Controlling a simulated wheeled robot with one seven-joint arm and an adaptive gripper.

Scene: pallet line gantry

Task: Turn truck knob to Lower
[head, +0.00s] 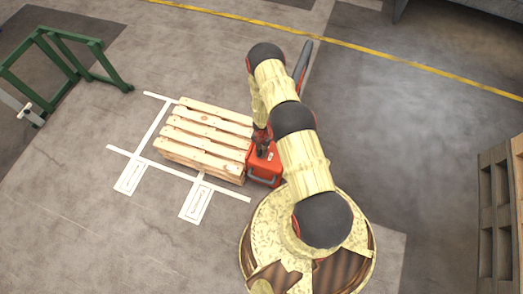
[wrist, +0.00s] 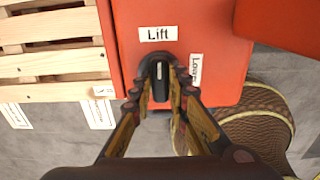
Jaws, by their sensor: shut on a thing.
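The red truck (head: 264,170) stands against the right end of a wooden pallet, close in front of my base. In the wrist view its red housing (wrist: 125,22) carries a "Lift" label (wrist: 157,33) above the knob and a "Lower" label (wrist: 195,70) to the right, turned sideways. The black knob (wrist: 159,69) has a white mark that points up toward "Lift". My gripper (wrist: 157,92) is shut on the knob, one finger on each side, hiding its sides. In the head view my gripper (head: 262,143) reaches down over the truck; the knob is hidden there.
The wooden pallet (head: 205,130) lies left of the truck, beside white floor markings (head: 130,175). A green metal frame (head: 65,65) stands at upper left. Stacked pallets (head: 500,215) stand at the right edge. The floor between truck and stack is clear.

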